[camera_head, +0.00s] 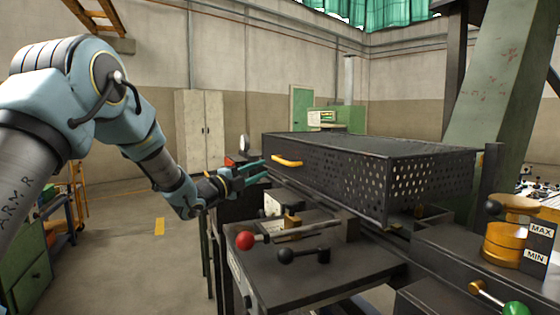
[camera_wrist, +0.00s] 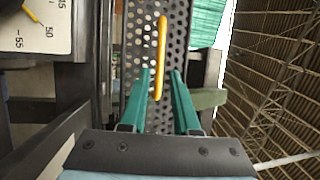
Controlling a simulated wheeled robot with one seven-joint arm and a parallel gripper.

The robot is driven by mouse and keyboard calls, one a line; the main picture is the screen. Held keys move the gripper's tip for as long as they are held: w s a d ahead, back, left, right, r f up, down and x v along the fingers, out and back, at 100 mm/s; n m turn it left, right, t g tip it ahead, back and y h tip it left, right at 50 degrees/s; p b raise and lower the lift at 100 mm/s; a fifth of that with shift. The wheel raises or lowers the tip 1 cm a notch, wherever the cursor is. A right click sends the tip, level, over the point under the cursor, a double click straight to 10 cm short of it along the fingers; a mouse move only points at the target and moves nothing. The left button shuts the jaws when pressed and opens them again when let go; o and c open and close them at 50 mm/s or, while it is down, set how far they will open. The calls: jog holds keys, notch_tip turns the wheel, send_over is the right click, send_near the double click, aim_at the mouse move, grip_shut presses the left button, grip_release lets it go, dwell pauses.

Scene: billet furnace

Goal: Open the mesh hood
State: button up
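The mesh hood (camera_head: 420,185) is a dark perforated box lying closed over the machine bed in the head view. Its yellow handle (camera_head: 287,161) sticks out on the near face at its left end. My gripper (camera_head: 266,170) is just left of the handle, with its teal fingers pointing at it. In the wrist view the yellow handle (camera_wrist: 161,50) runs lengthwise in front of the mesh (camera_wrist: 178,35), and its lower end lies between the two fingertips of my gripper (camera_wrist: 161,75). The fingers are apart, with gaps on both sides of the handle.
A red-knobbed lever (camera_head: 245,240) and a black-knobbed lever (camera_head: 286,255) stand on the bench below the hood. A yellow cylinder (camera_head: 503,243) and a green knob (camera_head: 516,309) are at right. A dial gauge (camera_wrist: 40,25) shows at the wrist view's left. Open floor lies left of the bench.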

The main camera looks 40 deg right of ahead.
aim_at(279, 161)
jog(key=d+p, duration=0.1)
jog(key=d, duration=0.2)
jog(key=d+r+p, duration=0.1)
jog(key=d, duration=0.2)
jog(key=d+p, duration=0.1)
jog(key=d, duration=0.2)
jog(key=shift+w+d+r+p, duration=0.1)
jog(key=shift+d+r+p, duration=0.05)
jog(key=shift+r+p, duration=0.2)
grip_shut()
dwell(0.9)
